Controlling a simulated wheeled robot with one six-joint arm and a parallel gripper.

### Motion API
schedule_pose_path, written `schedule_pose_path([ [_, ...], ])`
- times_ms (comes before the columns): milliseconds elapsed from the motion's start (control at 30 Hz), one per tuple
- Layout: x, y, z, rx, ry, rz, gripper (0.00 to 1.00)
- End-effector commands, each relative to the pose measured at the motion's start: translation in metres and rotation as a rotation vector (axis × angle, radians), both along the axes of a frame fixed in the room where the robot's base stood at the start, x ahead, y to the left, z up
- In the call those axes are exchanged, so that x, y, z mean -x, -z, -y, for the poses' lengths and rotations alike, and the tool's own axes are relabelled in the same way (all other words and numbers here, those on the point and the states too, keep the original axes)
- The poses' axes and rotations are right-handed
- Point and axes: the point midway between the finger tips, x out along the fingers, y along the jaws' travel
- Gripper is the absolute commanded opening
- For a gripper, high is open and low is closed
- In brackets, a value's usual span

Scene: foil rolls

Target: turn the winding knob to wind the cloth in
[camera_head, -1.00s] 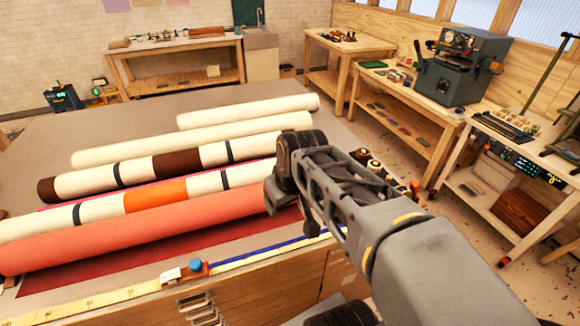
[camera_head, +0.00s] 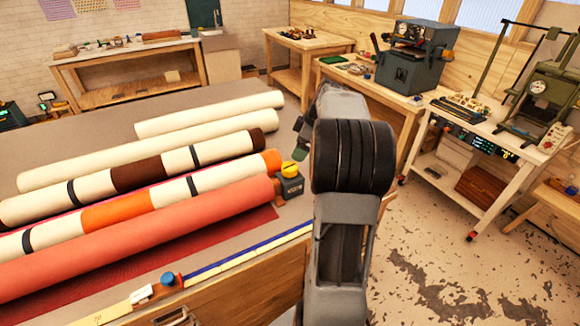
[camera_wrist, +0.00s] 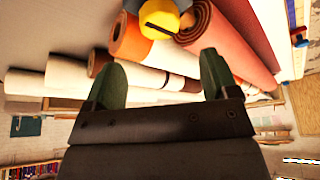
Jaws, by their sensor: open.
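The winding knob (camera_head: 290,168) is yellow and sits on a small dark box (camera_head: 291,187) at the right end of the red roll (camera_head: 150,235). In the wrist view the yellow knob (camera_wrist: 160,17) shows at the top, beyond the fingertips and between the roll ends. My gripper (camera_wrist: 157,82) is open, with its two green fingers apart and nothing between them. In the head view one green fingertip (camera_head: 301,153) shows just behind and above the knob; the rest of the gripper is hidden by my arm. A strip of dark red cloth (camera_head: 245,228) lies under the red roll.
An orange-banded roll (camera_head: 115,212), a brown-banded roll (camera_head: 138,178) and cream rolls (camera_head: 210,113) lie left of the knob. A measuring strip with a blue-knobbed slider (camera_head: 168,280) runs along the table's front edge. Benches with machines (camera_head: 415,55) stand at the right.

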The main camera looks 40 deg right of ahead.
Motion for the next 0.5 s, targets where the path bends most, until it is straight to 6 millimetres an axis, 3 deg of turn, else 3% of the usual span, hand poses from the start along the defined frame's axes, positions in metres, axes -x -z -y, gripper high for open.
schedule_pose_path([
  [300,-0.016,0.054,-0.016,-0.001,0.0,-0.004,0.8],
  [500,-0.023,0.075,-0.022,-0.001,0.001,-0.002,0.8],
])
